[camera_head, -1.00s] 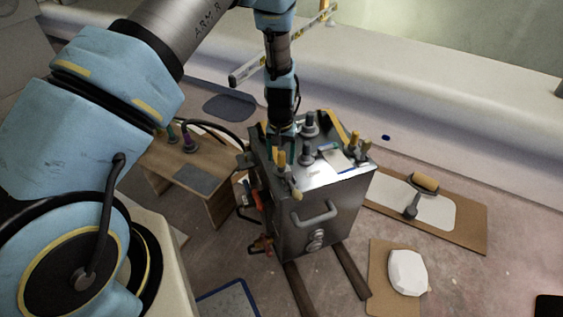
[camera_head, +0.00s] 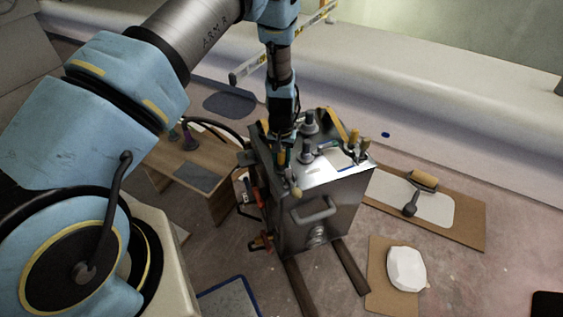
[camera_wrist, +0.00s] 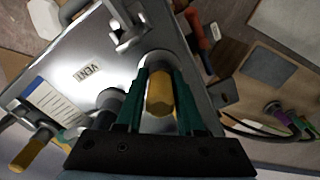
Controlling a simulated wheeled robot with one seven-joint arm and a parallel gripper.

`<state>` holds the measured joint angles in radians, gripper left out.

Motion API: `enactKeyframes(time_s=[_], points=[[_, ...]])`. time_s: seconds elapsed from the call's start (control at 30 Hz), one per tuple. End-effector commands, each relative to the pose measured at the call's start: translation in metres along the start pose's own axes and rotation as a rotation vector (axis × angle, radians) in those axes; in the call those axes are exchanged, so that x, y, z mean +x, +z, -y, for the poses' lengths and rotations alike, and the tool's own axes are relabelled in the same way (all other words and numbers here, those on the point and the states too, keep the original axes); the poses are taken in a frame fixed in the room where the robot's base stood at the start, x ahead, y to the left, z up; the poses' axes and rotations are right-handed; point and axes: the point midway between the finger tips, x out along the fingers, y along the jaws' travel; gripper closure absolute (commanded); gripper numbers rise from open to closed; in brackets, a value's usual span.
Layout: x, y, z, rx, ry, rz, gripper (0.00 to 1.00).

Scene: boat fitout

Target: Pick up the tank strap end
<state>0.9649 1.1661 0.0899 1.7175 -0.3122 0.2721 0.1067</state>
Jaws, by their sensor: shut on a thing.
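The tank (camera_head: 318,226) is a grey metal box with a handle on its front, standing on two dark bearers. Several yellow-tipped fittings stand on its top. My gripper (camera_head: 284,153) is over the tank's left top edge, pointing down. In the wrist view its green fingers (camera_wrist: 160,98) are shut on a yellow cylindrical grip, which I take to be the tank strap end (camera_wrist: 159,94). The fingers lie on either side of it. Its lower part is hidden. Another yellow-tipped fitting (camera_wrist: 27,154) stands apart at the lower left of the wrist view.
A low wooden bench (camera_head: 202,178) with hoses stands left of the tank. A dark pipe fitting (camera_wrist: 110,101) is close to the left finger.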

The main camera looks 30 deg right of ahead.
Motion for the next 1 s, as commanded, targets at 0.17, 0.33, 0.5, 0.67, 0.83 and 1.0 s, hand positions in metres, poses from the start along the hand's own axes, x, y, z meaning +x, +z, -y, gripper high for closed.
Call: enactKeyframes(time_s=[0.17, 0.33, 0.5, 0.67, 0.83, 1.0], points=[[0.0, 0.0, 0.0, 0.0, 0.0, 0.0, 1.0], [0.0, 0.0, 0.0, 0.0, 0.0, 0.0, 1.0], [0.0, 0.0, 0.0, 0.0, 0.0, -0.001, 1.0], [-0.003, -0.001, 0.0, 0.0, 0.0, -0.001, 1.0], [-0.015, -0.001, 0.0, 0.001, 0.0, -0.002, 1.0], [-0.038, -0.001, -0.001, 0.001, 0.001, -0.004, 1.0]])
